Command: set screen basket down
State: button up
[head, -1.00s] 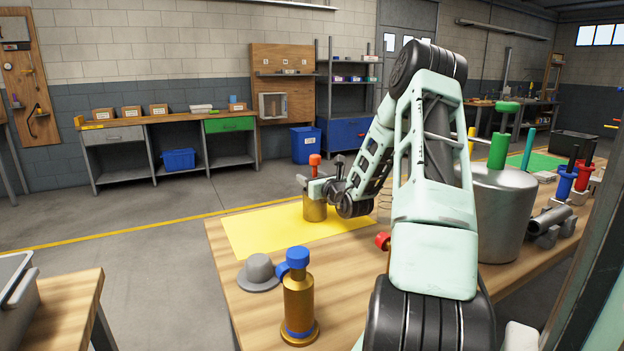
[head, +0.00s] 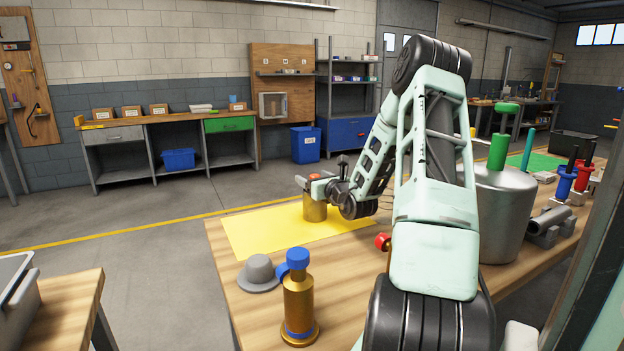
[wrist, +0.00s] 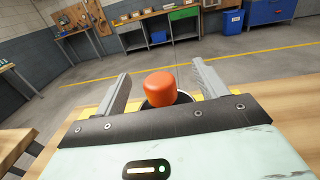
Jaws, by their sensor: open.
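A brass cylinder (head: 315,211) stands upright on the yellow mat, with an orange knob (head: 315,177) at its top. I cannot tell for certain which part is the screen basket; the orange-knobbed piece is the one at my gripper. My gripper (head: 312,184) is open at the top of the cylinder. In the wrist view the orange knob (wrist: 161,88) stands between the two spread fingers, with a gap on each side. A dark round rim shows just below the knob. The inside of the cylinder is hidden.
The yellow mat (head: 262,232) lies on the wooden table. A brass bottle with a blue cap (head: 299,300) and a grey hat-shaped part (head: 259,272) stand nearer. A large metal pot (head: 500,215) stands right, behind my arm. The mat's left part is clear.

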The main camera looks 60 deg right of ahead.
jog(key=v, duration=0.6)
jog(key=w+a+r+n+y, duration=0.1)
jog(key=w+a+n+y, duration=0.25)
jog(key=a, duration=0.35)
jog(key=w+a+n+y, duration=0.2)
jog(key=a+n+y, duration=0.1)
jog(key=a+y, duration=0.3)
jog(key=w+a+r+n+y, duration=0.1)
jog(key=w+a+n+y, duration=0.25)
jog(key=a, duration=0.55)
jog(key=s+a+n+g+y, duration=0.2)
jog(key=a+n+g+y, duration=0.55)
jog(key=a, duration=0.95)
jog(key=s+a+f+n+g+h, duration=0.25)
jog(key=s+a+n+g, duration=0.55)
jog(key=s+a+n, duration=0.55)
jog(key=s+a+f+n+h, duration=0.1)
jog(key=s+n+h, duration=0.3)
jog(key=n, duration=0.5)
jog(key=s+a+f+n+h, duration=0.1)
jog(key=s+a+n+h, duration=0.2)
jog(key=s+n+h, duration=0.2)
jog(key=s+n, duration=0.3)
jog(key=s, duration=0.1)
jog(key=shift+a+f+n+g+h, duration=0.3)
jog(key=shift+a+n+g, duration=0.05)
jog(key=shift+n, duration=0.05)
